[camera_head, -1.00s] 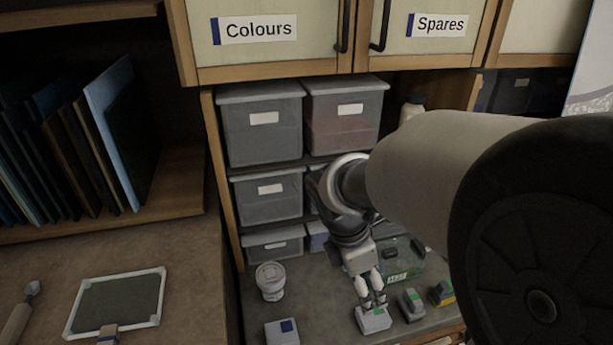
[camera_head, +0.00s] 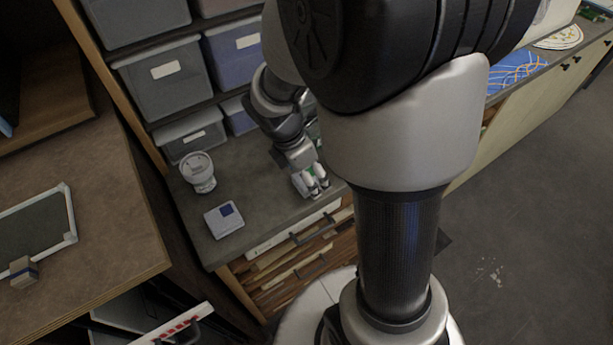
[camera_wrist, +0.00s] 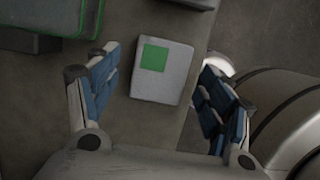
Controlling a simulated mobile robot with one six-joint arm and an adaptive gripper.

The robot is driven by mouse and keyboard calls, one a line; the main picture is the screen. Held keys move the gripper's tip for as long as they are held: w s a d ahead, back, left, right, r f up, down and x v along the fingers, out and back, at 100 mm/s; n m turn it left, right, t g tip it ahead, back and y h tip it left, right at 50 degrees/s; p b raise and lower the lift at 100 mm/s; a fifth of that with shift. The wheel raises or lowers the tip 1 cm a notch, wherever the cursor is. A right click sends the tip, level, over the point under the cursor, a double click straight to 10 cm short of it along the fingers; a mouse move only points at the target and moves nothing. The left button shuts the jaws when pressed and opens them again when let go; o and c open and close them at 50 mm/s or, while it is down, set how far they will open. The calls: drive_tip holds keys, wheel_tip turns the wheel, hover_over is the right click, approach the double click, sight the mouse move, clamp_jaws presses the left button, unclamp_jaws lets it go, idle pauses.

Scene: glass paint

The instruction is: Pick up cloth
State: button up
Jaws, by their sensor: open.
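A pale grey, flat block-shaped thing with a green square (camera_wrist: 162,72) lies on the counter in the wrist view; it may be the folded cloth, but I cannot tell its material. My gripper (camera_wrist: 158,68) is open, with one blue-padded finger on each side of it and a gap to both. In the head view my gripper (camera_head: 312,184) points down near the counter's front edge, and the green-marked thing is not clear there. A similar pale thing with a blue square (camera_head: 224,219) lies to the left on the counter.
A white cup-like pot (camera_head: 198,172) stands on the counter behind the blue-marked thing. Grey bins (camera_head: 165,78) fill the shelves behind. In the wrist view a green-edged container (camera_wrist: 60,18) is at upper left. Drawers (camera_head: 290,262) lie below the counter edge.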

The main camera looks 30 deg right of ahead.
drive_tip(key=shift+d+f, duration=0.15)
drive_tip(key=shift+f, duration=0.45)
drive_tip(key=shift+r, duration=0.1)
drive_tip(key=shift+c, duration=0.3)
drive_tip(key=c, duration=1.1)
